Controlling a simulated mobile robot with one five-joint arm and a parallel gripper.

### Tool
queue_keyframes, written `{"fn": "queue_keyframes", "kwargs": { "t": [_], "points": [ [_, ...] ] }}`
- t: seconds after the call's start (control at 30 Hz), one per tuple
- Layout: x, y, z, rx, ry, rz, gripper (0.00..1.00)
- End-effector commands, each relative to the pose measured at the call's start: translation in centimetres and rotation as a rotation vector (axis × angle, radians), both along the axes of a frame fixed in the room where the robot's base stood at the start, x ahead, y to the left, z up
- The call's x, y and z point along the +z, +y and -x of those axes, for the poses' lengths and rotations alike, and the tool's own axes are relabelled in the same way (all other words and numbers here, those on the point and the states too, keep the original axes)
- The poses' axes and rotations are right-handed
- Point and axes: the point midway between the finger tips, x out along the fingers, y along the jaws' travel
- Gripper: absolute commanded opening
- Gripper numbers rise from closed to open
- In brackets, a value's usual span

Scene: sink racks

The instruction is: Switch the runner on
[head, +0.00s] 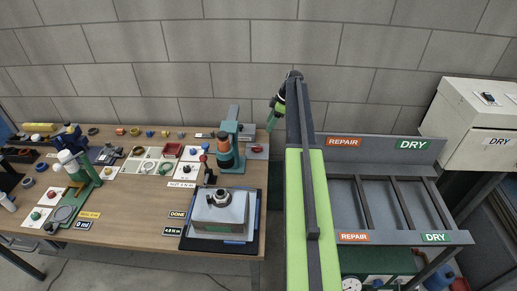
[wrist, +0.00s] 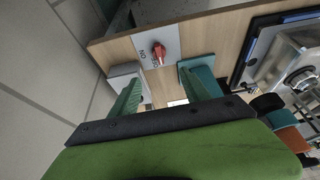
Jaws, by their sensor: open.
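A red rotary switch (wrist: 158,53) sits on a light grey plate with lettering on the bench, seen in the wrist view. "ON" seems legible on one side. In the head view the red switch (head: 256,149) is small, near the bench's back right corner. My gripper (head: 273,117) is above and beyond that corner in the head view. In the wrist view my gripper (wrist: 160,92) is open and empty, its two green fingers spread, with the switch ahead of them and apart. I cannot tell which thing is the runner.
A teal stand with an orange part (head: 226,150) stands left of the switch. A grey box with a round top fitting (head: 222,215) sits on a dark tray in front. A repair/dry rack (head: 385,200) is right of my arm. The bench's front middle is clear.

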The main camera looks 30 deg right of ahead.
Motion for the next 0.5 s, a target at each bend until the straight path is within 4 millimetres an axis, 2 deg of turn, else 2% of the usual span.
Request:
{"fn": "queue_keyframes", "kwargs": {
  "t": [0.03, 0.5],
  "points": [
    [-1.5, 0.1, -0.1, -0.001, 0.000, 0.000, 0.55],
    [-11.0, 2.7, -2.2, -0.007, 0.000, 0.000, 0.55]
  ]
}}
